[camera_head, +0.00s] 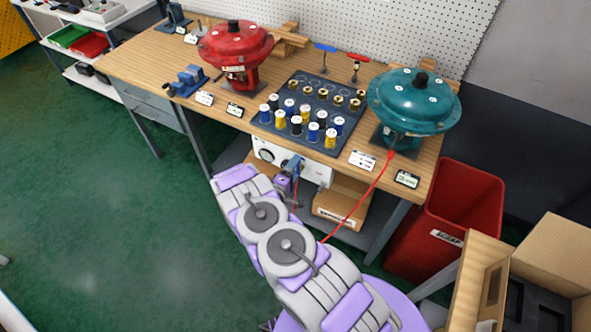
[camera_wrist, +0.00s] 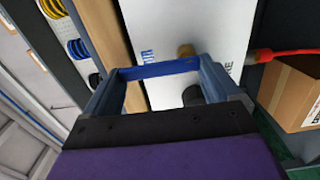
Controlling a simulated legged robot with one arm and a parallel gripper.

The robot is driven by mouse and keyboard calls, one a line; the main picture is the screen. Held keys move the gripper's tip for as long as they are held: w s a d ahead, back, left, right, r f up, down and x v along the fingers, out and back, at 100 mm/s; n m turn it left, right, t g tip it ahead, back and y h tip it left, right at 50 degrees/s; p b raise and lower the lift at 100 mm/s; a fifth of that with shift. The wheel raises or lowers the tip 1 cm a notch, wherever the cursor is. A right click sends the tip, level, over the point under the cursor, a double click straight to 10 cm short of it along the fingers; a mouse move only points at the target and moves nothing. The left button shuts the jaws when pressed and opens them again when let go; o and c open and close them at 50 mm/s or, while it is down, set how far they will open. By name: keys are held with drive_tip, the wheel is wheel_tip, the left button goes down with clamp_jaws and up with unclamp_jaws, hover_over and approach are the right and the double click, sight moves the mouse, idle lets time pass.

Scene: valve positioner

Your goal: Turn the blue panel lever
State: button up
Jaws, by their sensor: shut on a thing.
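The white panel (camera_head: 312,170) hangs under the front of the workbench; it also shows in the wrist view (camera_wrist: 220,25). My gripper (camera_head: 293,166) is at the panel's front. In the wrist view, my gripper (camera_wrist: 158,75) has one finger at each end of the blue lever (camera_wrist: 158,69) and is shut on it. The lever lies nearly level in that picture, tilted slightly, beside a brass fitting (camera_wrist: 186,50) on the panel. In the head view my gripper hides most of the lever.
A red hose (camera_head: 367,196) runs from my arm's area up to the teal actuator (camera_head: 414,100). A cardboard box (camera_head: 340,204) sits below the panel, and a red bin (camera_head: 455,210) stands at right. Small blue-handled (camera_head: 325,48) and red-handled valves (camera_head: 357,58) stand on the bench.

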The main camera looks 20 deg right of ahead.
drive_tip(key=shift+w+a, duration=0.1)
drive_tip(key=shift+a, duration=0.1)
drive_tip(key=o, duration=1.2)
drive_tip(key=shift+w+f, duration=0.1)
drive_tip(key=shift+f, duration=0.05)
drive_tip(key=p+v, duration=0.2)
drive_tip(key=v, duration=1.5)
drive_tip(key=shift+a, duration=0.2)
